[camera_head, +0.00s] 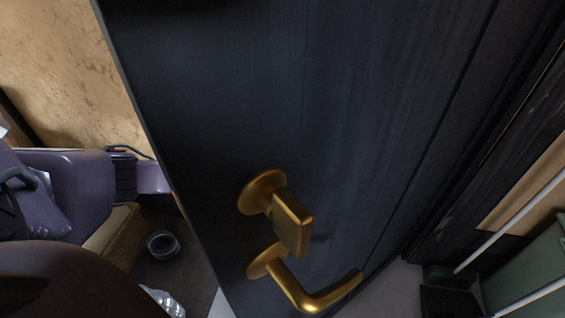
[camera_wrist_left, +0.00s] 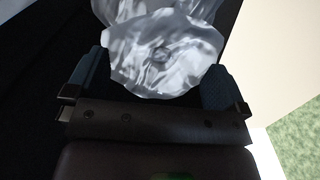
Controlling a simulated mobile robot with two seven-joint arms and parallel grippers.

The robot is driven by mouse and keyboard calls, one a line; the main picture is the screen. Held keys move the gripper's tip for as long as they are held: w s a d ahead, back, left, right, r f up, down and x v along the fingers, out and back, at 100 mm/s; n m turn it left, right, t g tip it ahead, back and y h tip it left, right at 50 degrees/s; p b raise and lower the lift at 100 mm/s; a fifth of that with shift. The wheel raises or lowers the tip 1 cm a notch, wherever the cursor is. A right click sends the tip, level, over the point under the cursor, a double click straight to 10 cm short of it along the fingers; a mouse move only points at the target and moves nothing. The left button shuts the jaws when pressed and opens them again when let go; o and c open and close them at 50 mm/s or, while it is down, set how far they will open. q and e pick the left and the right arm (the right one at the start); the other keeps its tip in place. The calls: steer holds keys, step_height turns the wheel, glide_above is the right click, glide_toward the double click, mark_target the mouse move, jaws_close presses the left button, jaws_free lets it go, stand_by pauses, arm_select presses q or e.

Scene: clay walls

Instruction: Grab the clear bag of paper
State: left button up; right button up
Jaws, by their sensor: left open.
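A clear, crinkled bag (camera_wrist_left: 160,58) shows at the top middle of the left wrist view, with whitish folds. My left gripper (camera_wrist_left: 155,62) is open, with one finger to each side of the bag's near part. I cannot tell whether the fingers touch it. The bag's far part runs out of the top of that view. In the head view a small piece of clear, shiny bag (camera_head: 164,302) shows at the bottom edge, partly hidden by a dark brown rounded shape. My left gripper's fingers are not visible there. My right gripper is in neither view.
A dark door (camera_head: 320,110) with a brass handle (camera_head: 305,288) and a brass lock knob (camera_head: 290,220) fills the middle of the head view. A purple seat (camera_head: 75,190) and a small round bowl (camera_head: 162,243) are at left. A green box (camera_head: 535,265) is at right.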

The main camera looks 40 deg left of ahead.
arm_select(q)
step_height(320, 180, down, 3)
steer(key=shift+s+r+b, duration=0.1)
steer(key=shift+s+b, duration=0.05)
steer(key=shift+b, duration=0.2)
steer(key=shift+r, duration=0.2)
steer(key=shift+c, duration=0.2)
steer(key=c, duration=1.5)
